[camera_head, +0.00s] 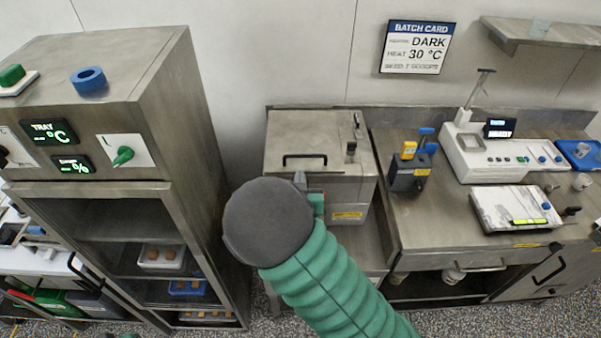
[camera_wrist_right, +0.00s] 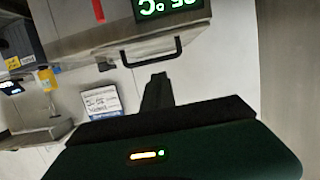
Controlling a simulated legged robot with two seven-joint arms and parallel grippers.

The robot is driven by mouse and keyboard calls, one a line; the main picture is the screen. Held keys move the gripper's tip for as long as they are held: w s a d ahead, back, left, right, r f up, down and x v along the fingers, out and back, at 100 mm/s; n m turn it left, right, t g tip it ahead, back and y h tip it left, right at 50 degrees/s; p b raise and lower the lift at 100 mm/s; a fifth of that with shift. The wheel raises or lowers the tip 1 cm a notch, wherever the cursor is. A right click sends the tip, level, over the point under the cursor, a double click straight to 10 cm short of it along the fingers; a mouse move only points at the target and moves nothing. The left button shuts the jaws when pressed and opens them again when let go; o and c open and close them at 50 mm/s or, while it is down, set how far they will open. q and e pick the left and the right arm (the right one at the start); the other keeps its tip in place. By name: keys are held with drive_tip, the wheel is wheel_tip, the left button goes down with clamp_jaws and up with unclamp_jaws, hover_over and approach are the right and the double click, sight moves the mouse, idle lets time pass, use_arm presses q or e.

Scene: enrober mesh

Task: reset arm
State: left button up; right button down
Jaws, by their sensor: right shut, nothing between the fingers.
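My right arm, with a ribbed green sleeve and a dark round end, reaches up from the bottom middle of the head view. My right gripper (camera_head: 300,180) shows only in small part beyond that dark end, in front of the steel box with a black handle (camera_head: 300,130). In the right wrist view the gripper's fingers (camera_wrist_right: 157,92) are together, with nothing between them. My left gripper is not in the head view.
A steel cabinet (camera_head: 150,60) with open shelves of trays stands at left. A steel counter (camera_head: 440,225) at right carries a white instrument (camera_head: 480,160) and a dark block with blue and yellow tops (camera_head: 408,178). A batch card (camera_head: 417,47) hangs on the wall.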

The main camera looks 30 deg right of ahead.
drive_tip(key=s+a+f+n+g+y, duration=0.2)
drive_tip(key=s+a+f+g+y, duration=0.4)
drive_tip(key=s+a, duration=0.25)
drive_tip(key=s+a+n+g+y+b, duration=0.1)
drive_tip(key=s+a+n+g+y, duration=0.1)
drive_tip(key=s, duration=0.8)
drive_tip(key=shift+s+a+n+g, duration=0.15)
drive_tip(key=shift+a+n+g, duration=0.45)
drive_tip(key=shift+n+g, duration=0.55)
